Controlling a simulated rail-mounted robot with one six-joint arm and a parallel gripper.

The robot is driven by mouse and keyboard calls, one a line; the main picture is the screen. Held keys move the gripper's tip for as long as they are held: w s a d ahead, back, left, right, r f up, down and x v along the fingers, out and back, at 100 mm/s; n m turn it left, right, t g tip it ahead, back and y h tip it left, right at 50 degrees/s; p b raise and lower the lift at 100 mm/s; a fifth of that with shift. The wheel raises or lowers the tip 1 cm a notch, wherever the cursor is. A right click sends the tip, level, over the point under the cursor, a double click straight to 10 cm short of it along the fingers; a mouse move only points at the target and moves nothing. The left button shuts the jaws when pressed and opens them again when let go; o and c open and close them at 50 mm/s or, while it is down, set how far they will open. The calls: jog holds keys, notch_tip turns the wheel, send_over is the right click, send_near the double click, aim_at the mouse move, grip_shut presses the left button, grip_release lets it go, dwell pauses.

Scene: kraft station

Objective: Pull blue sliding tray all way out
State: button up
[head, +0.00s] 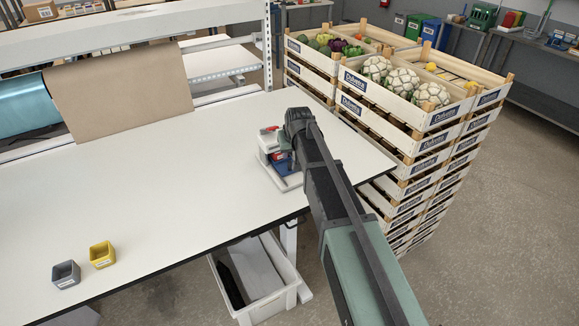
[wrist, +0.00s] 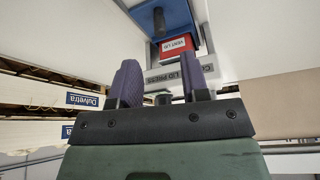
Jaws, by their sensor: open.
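The blue sliding tray (head: 283,163) shows in the head view low in a small white and grey press (head: 267,143) near the table's right edge. My arm hides part of it. In the wrist view the blue tray (wrist: 178,14) is at the top, with a dark upright peg (wrist: 159,20) on it.
Stacked vegetable crates (head: 405,125) stand just right of the table. A yellow cup (head: 102,255) and a grey cup (head: 66,274) are at the front left. A brown paper sheet (head: 120,95) hangs at the back. The white table (head: 150,190) is mostly clear. A bin (head: 262,280) is below.

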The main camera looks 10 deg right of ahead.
aim_at(290, 162)
jog(key=b+x, duration=0.6)
jog(key=x, duration=0.2)
jog(key=shift+f+b, duration=0.35)
jog(key=shift+f, duration=0.05)
jog(key=shift+r, duration=0.2)
jog(key=shift+c, duration=0.4)
grip_shut()
